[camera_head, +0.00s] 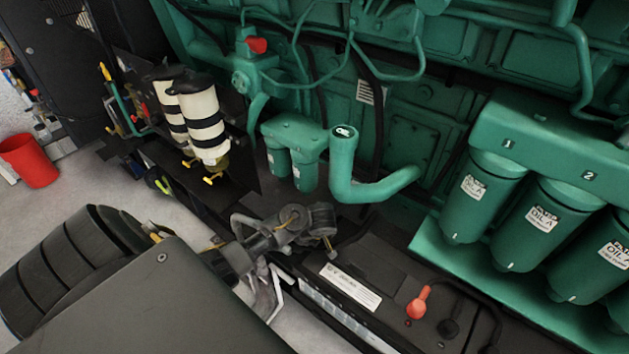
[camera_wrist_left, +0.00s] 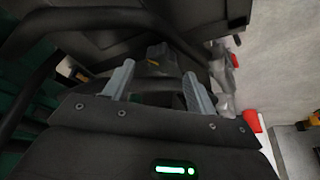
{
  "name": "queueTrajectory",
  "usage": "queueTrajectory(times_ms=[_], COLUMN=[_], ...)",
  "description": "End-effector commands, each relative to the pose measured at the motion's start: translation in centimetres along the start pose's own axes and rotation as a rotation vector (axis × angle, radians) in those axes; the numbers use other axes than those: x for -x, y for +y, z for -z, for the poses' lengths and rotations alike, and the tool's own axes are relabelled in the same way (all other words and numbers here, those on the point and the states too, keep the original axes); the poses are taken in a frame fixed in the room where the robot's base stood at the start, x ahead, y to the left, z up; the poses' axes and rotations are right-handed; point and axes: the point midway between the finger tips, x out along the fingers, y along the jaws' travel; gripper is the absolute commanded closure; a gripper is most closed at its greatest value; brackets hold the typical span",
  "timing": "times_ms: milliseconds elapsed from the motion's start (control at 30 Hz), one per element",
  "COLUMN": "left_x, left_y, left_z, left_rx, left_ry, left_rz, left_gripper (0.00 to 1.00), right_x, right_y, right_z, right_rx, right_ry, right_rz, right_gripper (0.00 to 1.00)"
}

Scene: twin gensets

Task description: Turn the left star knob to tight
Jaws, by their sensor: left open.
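A dark knob (camera_wrist_left: 157,54) with a yellow mark shows in the left wrist view, just beyond and between the fingertips of my left gripper (camera_wrist_left: 156,78). The fingers are apart and nothing is visibly clamped. In the head view my left gripper (camera_head: 262,250) is at the left end of the black battery. Dark rounded parts with yellow marks (camera_head: 293,217) show beside it. The gripper overlaps this area, so I cannot tell the knob's full outline or whether a finger touches it. My right gripper does not show.
The black battery (camera_head: 345,262) has a red terminal cap (camera_head: 417,303). Green oil filters (camera_head: 480,200) stand to the right, and a green pipe (camera_head: 345,170) rises behind. Cream filter cylinders (camera_head: 205,125) stand at the back left. A red bucket (camera_head: 30,160) is on the floor.

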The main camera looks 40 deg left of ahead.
Motion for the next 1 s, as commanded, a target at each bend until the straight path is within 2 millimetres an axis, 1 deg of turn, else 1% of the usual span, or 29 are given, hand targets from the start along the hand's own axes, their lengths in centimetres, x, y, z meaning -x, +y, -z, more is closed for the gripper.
queueTrajectory(times_ms=[33,200,533,567,800,900,1000], left_x=[-0.8,-2.3,-2.6,-2.6,-2.6,-2.6,-2.6], left_y=[0.0,0.0,0.1,0.1,0.1,0.0,0.0], left_z=[0.0,0.0,0.0,0.0,0.0,0.0,0.0], left_rx=[-0.001,0.001,0.002,0.001,0.001,0.001,-0.001], left_ry=[0.001,0.001,0.001,0.001,0.000,0.000,0.000], left_rz=[0.001,0.000,-0.001,-0.002,-0.001,-0.001,-0.002], left_gripper=[0.43,0.43,0.43,0.45,0.76,0.88,0.88], right_x=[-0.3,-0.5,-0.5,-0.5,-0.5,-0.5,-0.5], right_y=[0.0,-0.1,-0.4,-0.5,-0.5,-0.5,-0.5], right_z=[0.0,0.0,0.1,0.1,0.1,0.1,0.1], right_rx=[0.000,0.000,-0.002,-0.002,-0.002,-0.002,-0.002], right_ry=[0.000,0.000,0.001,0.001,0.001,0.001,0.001], right_rz=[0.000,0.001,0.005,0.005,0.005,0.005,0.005], right_gripper=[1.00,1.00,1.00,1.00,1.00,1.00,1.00])
